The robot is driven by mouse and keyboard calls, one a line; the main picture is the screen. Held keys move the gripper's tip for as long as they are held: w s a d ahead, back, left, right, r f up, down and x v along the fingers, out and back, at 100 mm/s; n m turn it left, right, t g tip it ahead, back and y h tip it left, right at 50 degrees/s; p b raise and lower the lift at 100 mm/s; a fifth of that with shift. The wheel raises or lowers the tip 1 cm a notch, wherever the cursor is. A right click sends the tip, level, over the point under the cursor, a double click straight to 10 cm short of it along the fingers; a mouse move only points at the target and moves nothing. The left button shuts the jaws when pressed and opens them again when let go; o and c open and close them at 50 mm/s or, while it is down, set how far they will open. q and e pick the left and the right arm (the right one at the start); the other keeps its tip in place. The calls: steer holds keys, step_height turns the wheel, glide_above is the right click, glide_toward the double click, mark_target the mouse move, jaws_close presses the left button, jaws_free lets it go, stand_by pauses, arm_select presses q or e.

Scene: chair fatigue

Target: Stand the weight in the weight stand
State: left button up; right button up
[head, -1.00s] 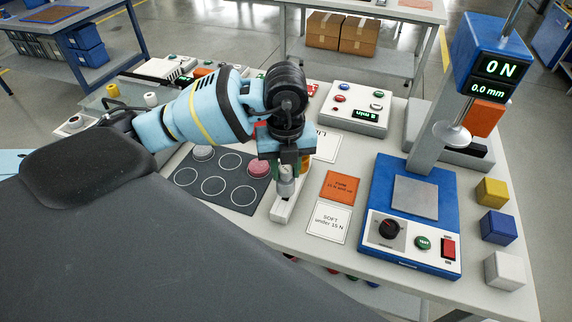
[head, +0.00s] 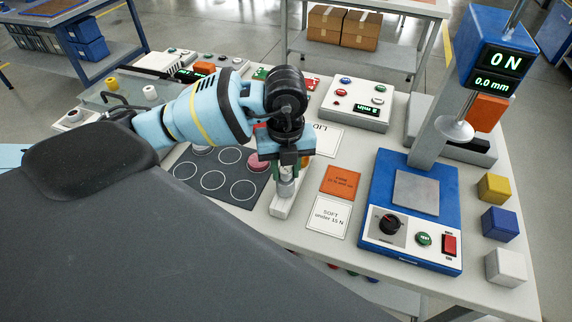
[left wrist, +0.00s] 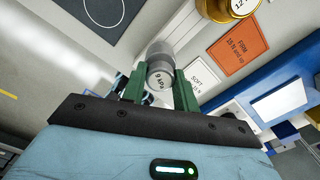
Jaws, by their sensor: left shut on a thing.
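A small silver cylindrical weight (head: 286,188) is between the green fingers of my left gripper (head: 288,170), which is shut on it. It looks about upright over the front part of the long pale weight stand (head: 281,209). I cannot tell whether its bottom is seated in the stand or just above it. In the left wrist view the marked end of the weight (left wrist: 158,78) faces the camera between the fingertips (left wrist: 159,92). A gold weight marked 12 (left wrist: 228,8) stands close by; in the head view my gripper mostly hides it. My right gripper is not seen.
A dark mat with circles (head: 214,187) and a pink disc (head: 231,156) lies left of the stand. Orange FIRM (head: 341,181) and white SOFT (head: 328,215) cards lie right of it. The blue press (head: 415,235) and coloured cubes (head: 499,223) stand further right.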

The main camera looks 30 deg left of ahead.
arm_select(q)
steer(key=shift+f, duration=0.4)
steer(key=o, duration=1)
steer(key=shift+f, duration=0.1)
step_height(320, 180, up, 8)
steer(key=shift+f, duration=0.1)
stand_by(0.5)
